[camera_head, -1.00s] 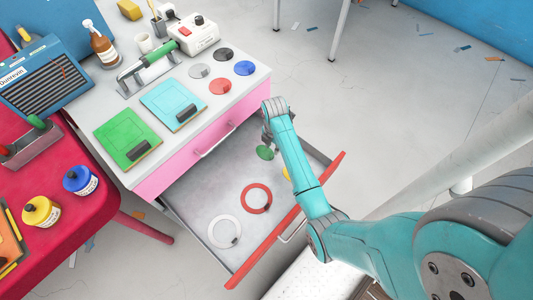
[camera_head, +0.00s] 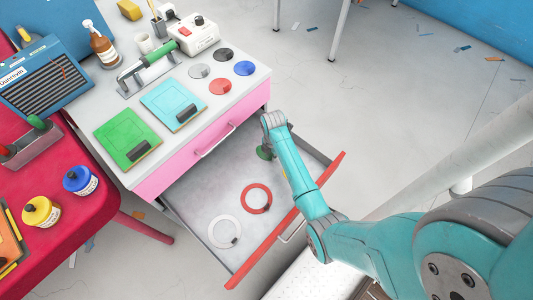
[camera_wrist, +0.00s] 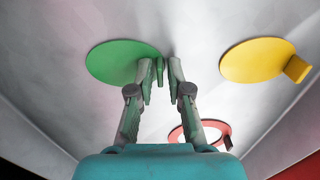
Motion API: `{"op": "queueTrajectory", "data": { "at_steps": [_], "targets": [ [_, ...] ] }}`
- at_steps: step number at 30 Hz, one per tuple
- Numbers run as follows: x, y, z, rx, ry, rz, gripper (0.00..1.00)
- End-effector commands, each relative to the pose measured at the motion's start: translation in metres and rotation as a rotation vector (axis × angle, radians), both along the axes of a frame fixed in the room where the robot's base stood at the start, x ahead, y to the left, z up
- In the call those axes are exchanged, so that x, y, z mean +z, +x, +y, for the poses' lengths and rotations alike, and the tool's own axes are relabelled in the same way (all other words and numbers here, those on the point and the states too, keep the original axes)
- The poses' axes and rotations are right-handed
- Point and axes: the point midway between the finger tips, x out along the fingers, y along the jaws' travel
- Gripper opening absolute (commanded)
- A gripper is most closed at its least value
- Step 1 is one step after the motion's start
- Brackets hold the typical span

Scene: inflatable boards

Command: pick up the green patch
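The green patch (camera_wrist: 112,62) is a flat round disc lying on the floor of the open drawer. In the wrist view its small upright tab (camera_wrist: 160,71) stands between my fingertips. My gripper (camera_wrist: 162,72) is open by a narrow gap, one finger on each side of the tab at the disc's right edge. I see no clear contact on both sides. In the head view my gripper (camera_head: 268,142) reaches down into the drawer, and the green patch (camera_head: 264,153) shows only partly behind it.
The drawer (camera_head: 185,195) also holds a yellow patch (camera_wrist: 252,60), a red ring (camera_head: 256,198) and a white ring (camera_head: 224,231). Drawer walls stand close around my gripper. The cabinet top (camera_head: 225,108) above carries pads, several discs and tools.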

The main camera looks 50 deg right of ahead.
Motion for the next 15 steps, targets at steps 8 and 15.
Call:
{"op": "queueTrajectory", "data": {
  "at_steps": [8, 15],
  "targets": [
    [0.0001, 0.0000, 0.0000, 0.000, 0.000, 0.000, 0.00],
    [0.0058, 0.0005, -0.0003, 0.000, -0.001, -0.002, 0.00]
  ]
}}
